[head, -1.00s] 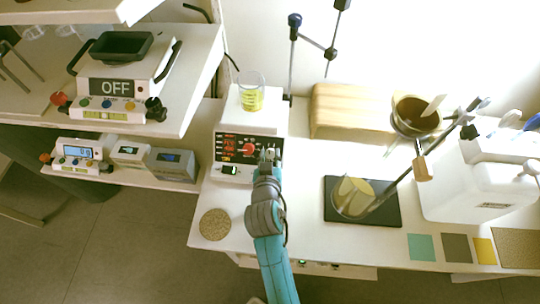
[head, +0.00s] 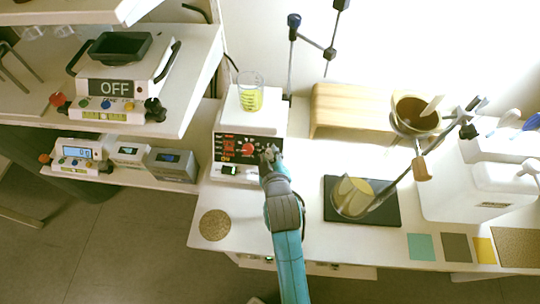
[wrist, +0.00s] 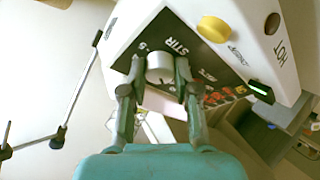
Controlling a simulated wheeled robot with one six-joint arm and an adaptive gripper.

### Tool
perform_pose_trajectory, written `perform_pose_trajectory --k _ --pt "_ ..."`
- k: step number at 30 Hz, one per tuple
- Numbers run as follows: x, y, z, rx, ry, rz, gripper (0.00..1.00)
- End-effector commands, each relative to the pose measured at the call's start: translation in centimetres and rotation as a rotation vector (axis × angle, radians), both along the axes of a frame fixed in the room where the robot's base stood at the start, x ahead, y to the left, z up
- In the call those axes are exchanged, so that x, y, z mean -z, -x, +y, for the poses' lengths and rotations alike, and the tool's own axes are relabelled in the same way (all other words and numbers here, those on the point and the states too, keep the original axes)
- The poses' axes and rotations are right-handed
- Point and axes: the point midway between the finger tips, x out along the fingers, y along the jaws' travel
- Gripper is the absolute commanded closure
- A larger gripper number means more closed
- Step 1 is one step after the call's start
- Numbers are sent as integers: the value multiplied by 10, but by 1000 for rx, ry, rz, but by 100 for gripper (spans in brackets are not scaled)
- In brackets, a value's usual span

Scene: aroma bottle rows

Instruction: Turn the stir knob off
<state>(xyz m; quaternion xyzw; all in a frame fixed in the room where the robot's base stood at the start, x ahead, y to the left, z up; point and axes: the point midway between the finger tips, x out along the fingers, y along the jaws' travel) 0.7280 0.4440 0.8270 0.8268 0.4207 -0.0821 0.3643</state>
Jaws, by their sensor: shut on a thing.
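The stirrer hotplate (head: 248,140) stands at the left end of the white bench, with a beaker of yellow liquid (head: 250,98) on top. In the wrist view its dark panel (wrist: 205,70) carries the label STIR beside a round white stir knob (wrist: 160,67). My gripper (wrist: 154,72) has one finger on each side of this knob and is shut on it. In the head view my gripper (head: 270,153) is at the right end of the panel and hides the knob. A yellow knob (wrist: 214,29) and the word HOT also show in the wrist view.
A wooden block (head: 350,110) and a stand holding a brown bowl (head: 415,114) are to the right. A black pad (head: 390,212) lies on the bench. A round cork mat (head: 214,225) is at the left front. Shelves with balances stand left.

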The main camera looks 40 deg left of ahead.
Motion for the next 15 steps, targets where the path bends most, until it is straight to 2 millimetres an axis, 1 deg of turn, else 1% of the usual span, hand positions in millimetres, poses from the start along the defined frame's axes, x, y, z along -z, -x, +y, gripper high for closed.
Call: perform_pose_trajectory --k 15 --pt "-2 -2 0 -306 313 -193 100"
